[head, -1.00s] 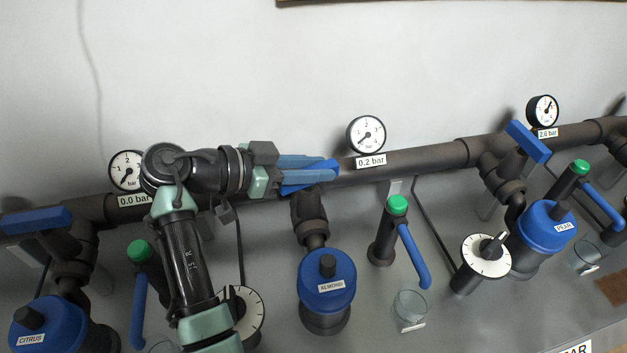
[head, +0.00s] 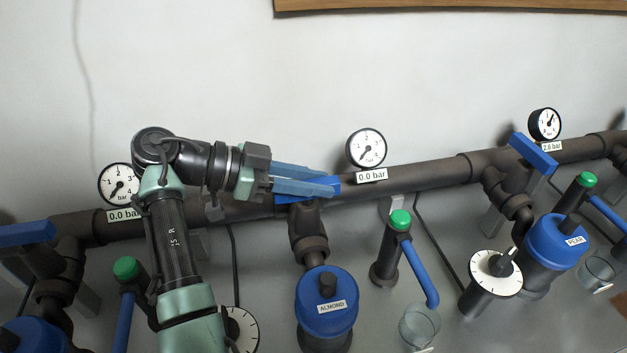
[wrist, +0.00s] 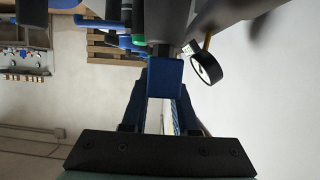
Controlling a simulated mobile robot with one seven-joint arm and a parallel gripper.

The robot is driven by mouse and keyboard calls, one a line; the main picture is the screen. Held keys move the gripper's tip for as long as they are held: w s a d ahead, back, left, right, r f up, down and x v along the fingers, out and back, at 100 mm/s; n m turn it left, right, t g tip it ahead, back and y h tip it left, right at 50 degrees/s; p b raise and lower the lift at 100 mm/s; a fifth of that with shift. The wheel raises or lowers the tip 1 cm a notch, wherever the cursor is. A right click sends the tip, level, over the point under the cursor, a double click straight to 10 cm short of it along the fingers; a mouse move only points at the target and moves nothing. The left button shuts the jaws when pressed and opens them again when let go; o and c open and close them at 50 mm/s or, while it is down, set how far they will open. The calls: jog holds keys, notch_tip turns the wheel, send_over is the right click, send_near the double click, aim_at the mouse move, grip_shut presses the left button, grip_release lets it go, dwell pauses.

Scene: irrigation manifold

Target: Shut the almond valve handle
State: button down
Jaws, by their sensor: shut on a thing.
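The almond valve handle (head: 333,184) is a blue bar on the dark pipe, above the blue canister labelled ALMOND (head: 326,300). It now lies roughly along the pipe. My gripper (head: 325,181) reaches in from the left and is shut on the handle, its two long blue fingers on either side. In the wrist view the blue handle end (wrist: 165,77) sits between the fingers; the fingers hide part of the handle. The gauge (head: 366,148) above the almond branch has a label (head: 371,175) reading 0.0 bar.
A green-capped tap with a blue lever (head: 418,272) stands right of the almond canister, with a glass cup (head: 419,325) below. The pear valve handle (head: 533,153) sits crosswise to the pipe at right. Another blue handle (head: 25,234) is at far left.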

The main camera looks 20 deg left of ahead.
jog(key=c, duration=0.7)
grip_release()
jog(key=shift+f, duration=0.1)
jog(key=v, duration=1.3)
jog(key=shift+p, duration=0.35)
notch_tip(320, 180, up, 6)
jog(key=p, duration=0.5)
